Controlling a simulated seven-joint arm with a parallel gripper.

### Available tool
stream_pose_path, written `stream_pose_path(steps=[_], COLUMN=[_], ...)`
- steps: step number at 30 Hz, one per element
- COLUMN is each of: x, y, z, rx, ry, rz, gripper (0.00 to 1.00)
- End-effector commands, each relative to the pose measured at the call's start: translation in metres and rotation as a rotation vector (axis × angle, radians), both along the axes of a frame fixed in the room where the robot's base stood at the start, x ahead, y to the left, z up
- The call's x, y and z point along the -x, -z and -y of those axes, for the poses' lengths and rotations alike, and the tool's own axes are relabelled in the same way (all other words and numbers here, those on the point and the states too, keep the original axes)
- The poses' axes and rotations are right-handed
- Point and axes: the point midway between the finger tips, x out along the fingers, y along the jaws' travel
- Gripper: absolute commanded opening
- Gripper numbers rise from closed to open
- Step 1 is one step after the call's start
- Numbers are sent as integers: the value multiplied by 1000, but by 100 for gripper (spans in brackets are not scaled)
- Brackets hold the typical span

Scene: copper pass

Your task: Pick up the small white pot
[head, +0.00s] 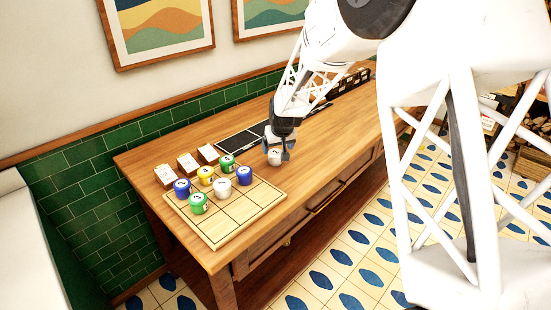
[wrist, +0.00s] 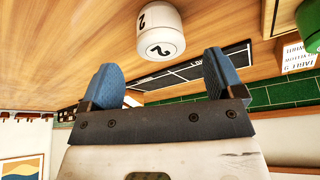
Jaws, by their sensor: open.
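A white pot (head: 275,157) with a dark number stands on the wooden table, right of the grid board and directly below my gripper (head: 279,144). In the wrist view the white pot (wrist: 160,30) shows a number 2 and lies just beyond the fingertips, roughly centred between them. My gripper (wrist: 165,75) is open, with its two blue-padded fingers apart and nothing between them. A second white pot (head: 222,189) stands on the board among coloured pots. From the head view I cannot tell the exact gap between fingers and pot.
The wooden grid board (head: 236,228) holds several blue, yellow and green pots. Several cards (head: 187,164) stand behind it. A dark panel (head: 243,139) lies near the wall, and a dark rack (head: 350,82) stands farther back. The table's right front is clear.

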Motion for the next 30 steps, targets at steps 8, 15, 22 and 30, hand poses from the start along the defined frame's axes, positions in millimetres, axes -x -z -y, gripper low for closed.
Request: stream_pose_path(steps=[8,15,22,30], x=[-4,-4,-7,-16], y=[10,11,22,48], z=[-1,-1,-3,-6], rx=[0,0,0,0], ry=[0,0,0,1], rz=[1,0,-1,-1], gripper=[87,87,87,87])
